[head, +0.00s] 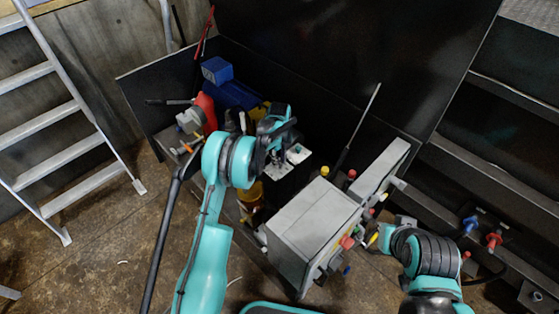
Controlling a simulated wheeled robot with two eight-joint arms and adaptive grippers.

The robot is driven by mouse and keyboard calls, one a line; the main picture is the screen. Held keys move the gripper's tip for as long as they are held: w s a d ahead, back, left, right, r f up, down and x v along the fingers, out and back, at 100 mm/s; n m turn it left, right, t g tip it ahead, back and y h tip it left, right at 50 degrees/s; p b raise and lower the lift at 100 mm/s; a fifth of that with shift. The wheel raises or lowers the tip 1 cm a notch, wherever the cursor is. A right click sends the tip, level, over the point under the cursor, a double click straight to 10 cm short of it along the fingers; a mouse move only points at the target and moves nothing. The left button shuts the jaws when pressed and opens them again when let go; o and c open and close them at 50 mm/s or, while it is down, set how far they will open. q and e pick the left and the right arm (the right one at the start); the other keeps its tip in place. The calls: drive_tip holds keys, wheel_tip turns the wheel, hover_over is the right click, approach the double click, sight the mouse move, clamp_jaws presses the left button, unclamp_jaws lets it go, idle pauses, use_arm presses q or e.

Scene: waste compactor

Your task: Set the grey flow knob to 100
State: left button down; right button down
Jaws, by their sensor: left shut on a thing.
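My left arm comes up from the bottom, and its left gripper (274,152) points down at a small white plate (278,171) among the machine's controls. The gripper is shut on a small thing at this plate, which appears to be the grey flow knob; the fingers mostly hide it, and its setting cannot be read. A second small white plate (297,155) lies just to the right. My right arm comes in at the lower right beside the grey control box; its fingers cannot be made out clearly.
The grey control box (313,222) has coloured knobs on its right side. Yellow (324,171) and red (351,174) knobs and a tall lever (360,130) stand behind it. A blue block (217,70) is at the back left. A ladder (65,110) stands at the left.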

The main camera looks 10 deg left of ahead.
sight(280, 163)
use_arm(q)
drive_tip(key=m, duration=0.6)
drive_tip(key=shift+m, duration=0.3)
idle(0.5)
drive_tip(key=c, duration=1.3)
unclamp_jaws()
wheel_tip(280, 163, up, 12)
